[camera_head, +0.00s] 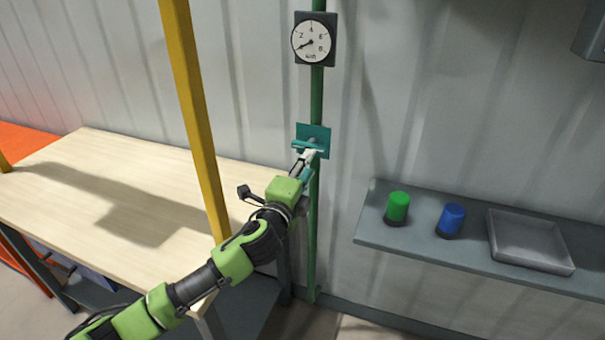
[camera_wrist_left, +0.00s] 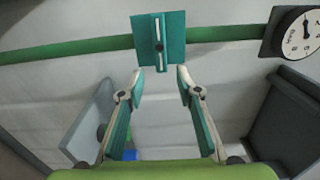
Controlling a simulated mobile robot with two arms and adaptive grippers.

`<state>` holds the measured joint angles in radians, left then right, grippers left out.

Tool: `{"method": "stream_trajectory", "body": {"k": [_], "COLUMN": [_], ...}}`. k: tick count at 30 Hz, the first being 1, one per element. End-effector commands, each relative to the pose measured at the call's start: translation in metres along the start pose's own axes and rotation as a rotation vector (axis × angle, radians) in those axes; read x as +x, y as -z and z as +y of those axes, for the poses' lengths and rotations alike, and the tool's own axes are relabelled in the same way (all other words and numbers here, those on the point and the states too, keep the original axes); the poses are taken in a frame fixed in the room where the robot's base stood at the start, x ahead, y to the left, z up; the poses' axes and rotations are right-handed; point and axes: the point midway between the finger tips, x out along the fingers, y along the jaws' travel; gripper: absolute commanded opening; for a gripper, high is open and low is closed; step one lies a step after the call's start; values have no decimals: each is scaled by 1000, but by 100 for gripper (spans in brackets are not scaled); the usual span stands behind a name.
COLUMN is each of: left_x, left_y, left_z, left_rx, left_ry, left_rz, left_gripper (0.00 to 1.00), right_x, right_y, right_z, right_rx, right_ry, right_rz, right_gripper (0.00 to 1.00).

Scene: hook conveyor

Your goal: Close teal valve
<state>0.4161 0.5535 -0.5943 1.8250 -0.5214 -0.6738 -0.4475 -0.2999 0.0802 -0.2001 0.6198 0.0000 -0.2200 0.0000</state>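The teal valve has a square teal plate (camera_head: 322,133) on a green vertical pipe (camera_head: 316,95) and a teal bar handle (camera_head: 301,145) that lies across the pipe. In the left wrist view the valve plate (camera_wrist_left: 176,32) is straight ahead, and the handle (camera_wrist_left: 163,57) points along the gripper's closing gap. My left gripper (camera_head: 308,158) is right at the valve, seen from behind. In the left wrist view the left gripper (camera_wrist_left: 160,77) is open, with one fingertip on each side of the handle's line. Contact cannot be told. My right gripper is not in view.
A round gauge (camera_head: 312,42) sits above the valve, its needle pointing lower left. A wooden table (camera_head: 75,165) and yellow post (camera_head: 190,90) stand left.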

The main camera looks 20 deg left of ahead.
Motion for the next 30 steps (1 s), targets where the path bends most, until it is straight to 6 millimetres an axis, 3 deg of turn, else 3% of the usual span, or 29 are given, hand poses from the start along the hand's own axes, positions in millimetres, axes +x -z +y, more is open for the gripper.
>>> {"method": "stream_trajectory", "body": {"k": [7,23,26,29,30], "left_x": [-28,-30,-28,-25,-25], "left_y": [0,0,-4,-13,-18], "left_z": [0,2,22,72,98], "left_rx": [1,-1,-21,-76,-106], "left_ry": [0,-3,-36,-115,-157], "left_rz": [0,-1,-9,-29,-42], "left_gripper": [32,32,32,32,32], "right_x": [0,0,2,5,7], "right_y": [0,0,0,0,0], "right_z": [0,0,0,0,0], "right_rx": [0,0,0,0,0], "right_ry": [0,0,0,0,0], "right_rz": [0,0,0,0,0], "right_gripper": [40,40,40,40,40]}}
